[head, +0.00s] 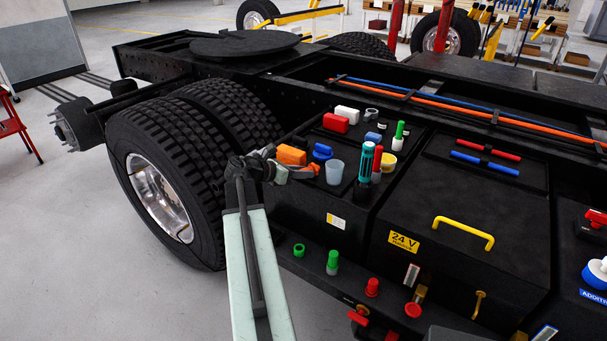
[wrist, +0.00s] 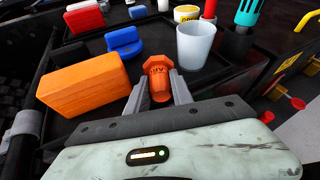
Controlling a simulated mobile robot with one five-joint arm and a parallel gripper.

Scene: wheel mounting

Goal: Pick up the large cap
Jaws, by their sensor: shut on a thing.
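An orange cap (wrist: 157,79) with dark lettering on its flat top is between the two grey fingers of my gripper (wrist: 159,92) in the wrist view. The fingers are shut on its sides. In the head view, the orange cap (head: 312,168) shows at the end of my gripper (head: 301,174), over the black top of the box beside the wheel. Whether its underside touches the surface is hidden. It is the only orange cap I can make out.
An orange block (wrist: 82,92) lies left of my gripper, a blue piece (wrist: 123,41) behind it. A translucent cup (wrist: 203,45) stands close on the right. A teal-topped bottle (head: 366,161) stands beyond the cup. A large tyre (head: 185,160) is left of my arm.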

